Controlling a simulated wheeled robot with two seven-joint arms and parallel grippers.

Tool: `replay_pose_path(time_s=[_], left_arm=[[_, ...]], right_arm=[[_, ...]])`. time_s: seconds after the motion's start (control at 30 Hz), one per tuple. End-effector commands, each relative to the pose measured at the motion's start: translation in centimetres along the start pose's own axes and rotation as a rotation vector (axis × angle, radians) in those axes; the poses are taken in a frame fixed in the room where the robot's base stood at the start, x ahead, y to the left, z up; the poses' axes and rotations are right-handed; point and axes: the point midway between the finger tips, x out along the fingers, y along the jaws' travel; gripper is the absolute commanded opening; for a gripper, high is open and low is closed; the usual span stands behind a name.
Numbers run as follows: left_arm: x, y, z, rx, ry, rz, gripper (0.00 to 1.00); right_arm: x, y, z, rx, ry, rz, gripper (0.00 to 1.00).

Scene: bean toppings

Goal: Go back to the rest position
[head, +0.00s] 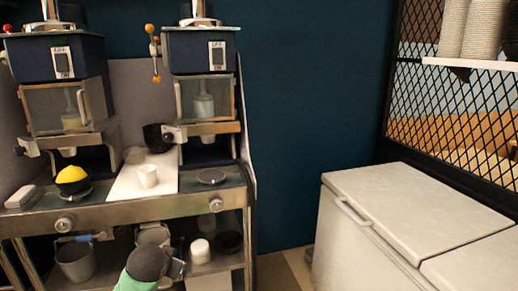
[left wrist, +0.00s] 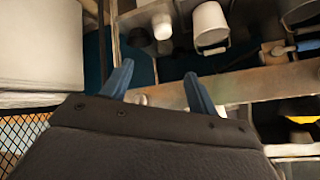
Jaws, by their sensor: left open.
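My left gripper (left wrist: 158,70) shows in the left wrist view with its two blue fingers spread apart and nothing between them. It is in front of the steel stand, whose lower shelf holds a white bucket and a white cup (left wrist: 162,26) beyond the fingers. In the head view a dark rounded part with a green piece stands at the bottom, in front of the shelf; it looks like part of my arm, and no fingers can be made out there. My right gripper is in neither view.
Two dispensers (head: 202,52) stand above the steel counter (head: 110,213). A black bowl with yellow content (head: 72,176) and a white cup (head: 148,176) sit on it. Buckets (head: 76,262) are on the shelf below. A white chest freezer (head: 410,215) stands right; floor shows between.

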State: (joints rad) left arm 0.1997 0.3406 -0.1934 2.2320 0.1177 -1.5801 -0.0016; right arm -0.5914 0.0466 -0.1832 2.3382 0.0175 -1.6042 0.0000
Motion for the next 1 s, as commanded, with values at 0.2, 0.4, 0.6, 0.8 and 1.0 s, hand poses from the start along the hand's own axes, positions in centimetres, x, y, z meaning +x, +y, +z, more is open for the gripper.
replay_pose_path(time_s=[0.2,0.4,0.6,0.8,1.0], left_arm=[[0.0,5.3,7.9,-0.037,-0.104,0.042,0.59],[-0.6,9.9,14.6,-0.073,-0.188,0.092,0.59],[-1.7,14.5,21.4,-0.112,-0.285,0.16,0.59],[-3.3,19.1,28.4,-0.153,-0.398,0.227,0.59],[-5.6,23.0,35.4,-0.186,-0.516,0.281,0.59]], right_arm=[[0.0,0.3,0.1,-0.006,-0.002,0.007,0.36],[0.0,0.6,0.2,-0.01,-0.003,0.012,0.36],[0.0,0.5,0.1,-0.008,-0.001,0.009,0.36],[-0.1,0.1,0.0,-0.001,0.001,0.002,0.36],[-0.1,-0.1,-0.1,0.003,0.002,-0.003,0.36]])
